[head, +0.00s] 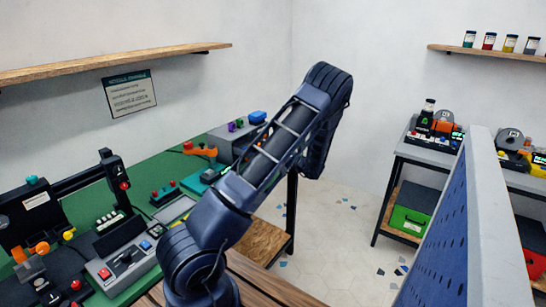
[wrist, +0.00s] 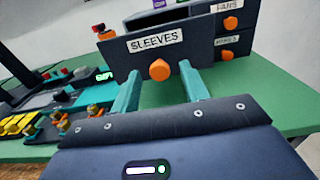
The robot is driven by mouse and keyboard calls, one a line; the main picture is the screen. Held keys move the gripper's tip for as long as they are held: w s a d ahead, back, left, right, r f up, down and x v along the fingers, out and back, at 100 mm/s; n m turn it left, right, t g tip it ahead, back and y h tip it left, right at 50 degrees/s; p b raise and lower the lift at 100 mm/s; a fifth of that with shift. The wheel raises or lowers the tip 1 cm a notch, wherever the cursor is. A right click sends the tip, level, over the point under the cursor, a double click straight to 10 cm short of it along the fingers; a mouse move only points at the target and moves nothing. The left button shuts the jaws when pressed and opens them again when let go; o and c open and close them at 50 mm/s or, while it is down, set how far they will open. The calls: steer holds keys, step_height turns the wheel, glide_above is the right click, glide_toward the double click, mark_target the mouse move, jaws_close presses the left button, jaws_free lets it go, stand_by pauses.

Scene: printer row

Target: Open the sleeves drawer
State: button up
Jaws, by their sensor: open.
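The sleeves drawer (wrist: 118,51) is in the wrist view, a dark front with a white SLEEVES label (wrist: 155,40) and an orange knob (wrist: 159,70). The knob appears between the fingertips, with no clear contact. In the head view my arm rises across the middle; the gripper and drawer front cannot be made out there.
Two smaller drawers with orange knobs (wrist: 230,22) are right of the sleeves drawer. The green bench (head: 85,205) carries several machines and a red-button box (head: 122,268) at left. A blue pegboard panel (head: 445,240) stands at right. Tiled floor (head: 345,240) is open between.

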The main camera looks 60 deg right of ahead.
steer(key=s, duration=0.9)
steer(key=shift+s, duration=0.35)
